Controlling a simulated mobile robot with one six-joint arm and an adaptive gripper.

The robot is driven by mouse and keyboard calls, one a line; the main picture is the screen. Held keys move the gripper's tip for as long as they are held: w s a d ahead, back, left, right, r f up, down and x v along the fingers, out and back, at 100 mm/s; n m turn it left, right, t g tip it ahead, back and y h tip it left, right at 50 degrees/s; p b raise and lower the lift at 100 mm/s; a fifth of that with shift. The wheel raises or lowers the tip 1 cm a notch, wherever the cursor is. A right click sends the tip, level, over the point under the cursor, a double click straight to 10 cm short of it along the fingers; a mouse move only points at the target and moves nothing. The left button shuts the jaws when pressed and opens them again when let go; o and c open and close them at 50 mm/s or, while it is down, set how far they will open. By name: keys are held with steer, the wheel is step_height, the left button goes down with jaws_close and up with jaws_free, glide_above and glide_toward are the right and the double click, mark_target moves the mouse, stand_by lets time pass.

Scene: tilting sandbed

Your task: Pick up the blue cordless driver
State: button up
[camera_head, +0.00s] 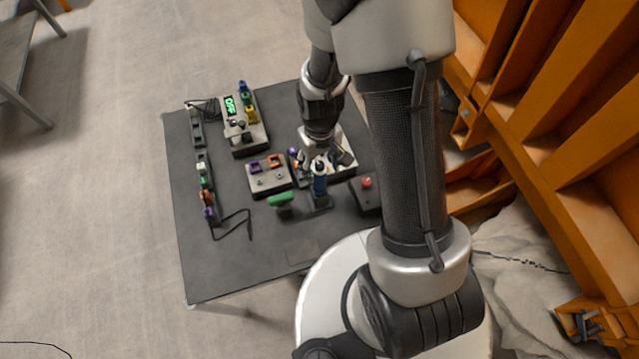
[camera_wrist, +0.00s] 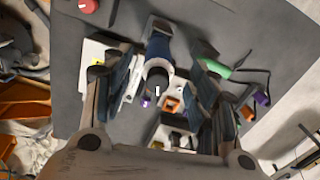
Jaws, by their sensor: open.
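The blue cordless driver (camera_head: 319,184) stands upright on a dark base near the front right of the black table. It also shows in the wrist view (camera_wrist: 158,48), with its dark round end facing the camera. My gripper (camera_head: 316,153) is at the driver's far side in the head view, partly hidden by its own links. In the wrist view my gripper (camera_wrist: 162,72) is open, with one finger on each side of the driver. I cannot tell whether either finger touches it.
A grey box with purple and orange parts (camera_head: 269,178) is close by. A charger with a green display (camera_head: 243,122) is further back. The black table's (camera_head: 215,262) front left is clear.

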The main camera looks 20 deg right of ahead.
mark_target(320, 173)
steer(key=f, duration=0.3)
steer(key=f+b, duration=0.1)
steer(key=f, duration=0.1)
steer(key=shift+w+f, duration=0.25)
steer(key=shift+f, duration=0.05)
steer(key=c, duration=1.3)
